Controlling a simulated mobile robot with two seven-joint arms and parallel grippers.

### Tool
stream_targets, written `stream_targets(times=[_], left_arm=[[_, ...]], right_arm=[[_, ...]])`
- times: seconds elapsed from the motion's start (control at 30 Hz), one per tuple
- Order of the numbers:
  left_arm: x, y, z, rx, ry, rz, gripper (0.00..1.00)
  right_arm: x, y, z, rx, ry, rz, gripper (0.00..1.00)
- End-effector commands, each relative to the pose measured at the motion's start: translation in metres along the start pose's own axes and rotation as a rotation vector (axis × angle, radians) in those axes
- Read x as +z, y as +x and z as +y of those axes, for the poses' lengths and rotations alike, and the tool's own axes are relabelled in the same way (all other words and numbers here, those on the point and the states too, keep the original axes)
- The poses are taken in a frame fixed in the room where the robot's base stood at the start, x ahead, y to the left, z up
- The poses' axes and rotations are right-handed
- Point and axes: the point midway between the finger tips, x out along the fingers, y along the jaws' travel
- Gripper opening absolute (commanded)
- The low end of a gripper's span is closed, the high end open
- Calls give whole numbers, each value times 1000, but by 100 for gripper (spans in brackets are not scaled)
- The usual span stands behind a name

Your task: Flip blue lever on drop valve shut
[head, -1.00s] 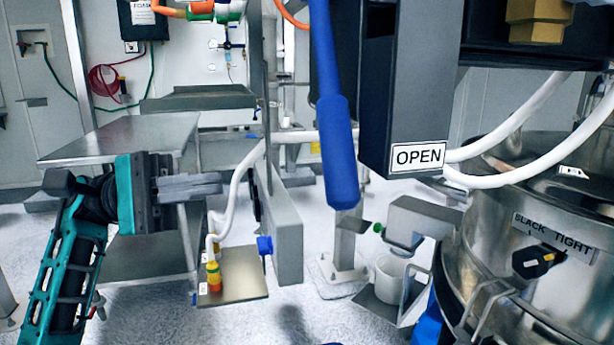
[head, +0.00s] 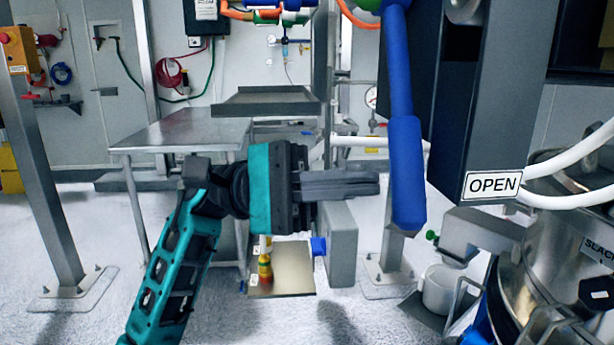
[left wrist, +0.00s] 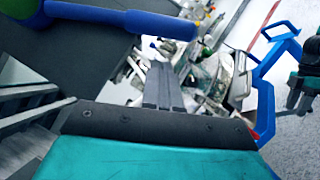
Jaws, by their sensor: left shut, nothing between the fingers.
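The blue lever (head: 407,165) hangs down from the top of the drop valve in the head view, beside the dark housing with the OPEN label (head: 493,185). Its thick blue grip is at the lower end. My left gripper (head: 378,183) is shut and empty, its fingertips pointing right, just left of the lever's grip. I cannot tell whether they touch. In the left wrist view the lever (left wrist: 160,24) crosses the top left, beyond the shut fingers (left wrist: 160,75). My right gripper cannot be made out in the head view; a teal and black part shows at the right edge of the left wrist view.
A steel table (head: 185,130) stands at the back left. A steel post (head: 45,165) stands at the far left. A steel vessel (head: 565,245) with white hoses is at the right. A white cup (head: 440,288) sits below the housing. Open floor lies at the lower left.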

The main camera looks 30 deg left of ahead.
Motion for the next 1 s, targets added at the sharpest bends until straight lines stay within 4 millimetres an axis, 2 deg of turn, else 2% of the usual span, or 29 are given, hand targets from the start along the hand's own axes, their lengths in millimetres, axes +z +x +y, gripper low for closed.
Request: stream_targets(times=[0.1, 0.3, 1.0], left_arm=[[12, 12, 1, -1, 0, 0, 0], [21, 19, 0, -1, -1, 1, 0], [22, 20, 1, 37, -57, 0, 0]], right_arm=[[-4, -3, 0, 0, 0, 0, 38], [-6, -4, 0, 0, 0, -1, 38], [0, -1, 1, 0, -8, -3, 38]])
